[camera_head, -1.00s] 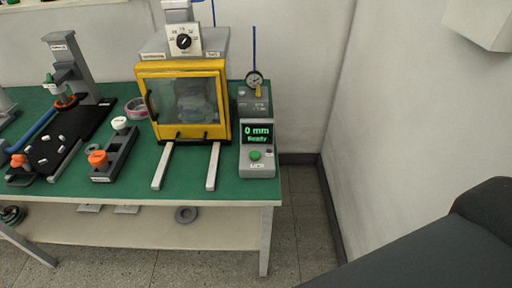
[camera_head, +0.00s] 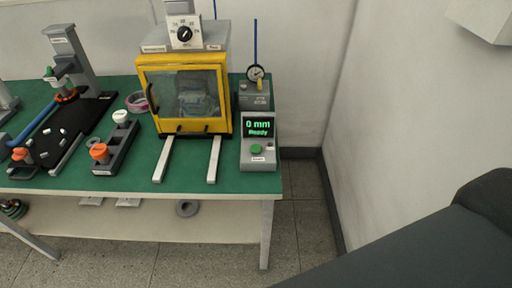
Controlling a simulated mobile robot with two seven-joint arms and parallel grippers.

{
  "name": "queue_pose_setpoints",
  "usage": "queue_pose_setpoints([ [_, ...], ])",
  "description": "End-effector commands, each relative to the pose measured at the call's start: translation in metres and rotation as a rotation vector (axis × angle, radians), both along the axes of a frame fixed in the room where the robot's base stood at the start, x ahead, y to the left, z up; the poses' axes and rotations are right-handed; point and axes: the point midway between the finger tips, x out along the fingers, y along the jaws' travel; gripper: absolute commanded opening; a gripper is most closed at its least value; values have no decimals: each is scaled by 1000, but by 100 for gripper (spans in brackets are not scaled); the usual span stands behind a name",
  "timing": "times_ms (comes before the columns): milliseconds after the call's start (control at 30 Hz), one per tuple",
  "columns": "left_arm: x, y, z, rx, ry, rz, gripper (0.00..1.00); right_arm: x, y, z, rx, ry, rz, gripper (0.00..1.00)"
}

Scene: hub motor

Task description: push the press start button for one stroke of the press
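The press (camera_head: 184,60) is a yellow-framed box with a clear front door, a black handle and a dial on top. It stands at the back right of the green table, and its door looks closed. A grey control box (camera_head: 244,160) stands at the table's right end. Its screen (camera_head: 258,126) reads "0 mm" and "Ready" in green. The green start button (camera_head: 256,149) is on its sloped front, below the screen, with nothing touching it. Neither gripper is in view. Only a dark arm part of mine shows at the lower right.
Two pale rails (camera_head: 214,160) stick out in front of the press. A dial gauge (camera_head: 256,74) on a grey base stands behind the control box. A dark holder with orange and white knobs (camera_head: 117,150) lies to the left. Floor right of the table is clear up to the wall.

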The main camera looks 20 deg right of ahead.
Motion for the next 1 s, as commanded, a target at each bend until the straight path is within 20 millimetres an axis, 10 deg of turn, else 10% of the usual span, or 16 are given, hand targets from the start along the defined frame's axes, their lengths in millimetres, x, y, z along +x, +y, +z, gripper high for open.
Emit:
queue_pose_setpoints([
  [300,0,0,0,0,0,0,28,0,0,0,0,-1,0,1],
  [1000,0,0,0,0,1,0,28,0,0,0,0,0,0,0],
])
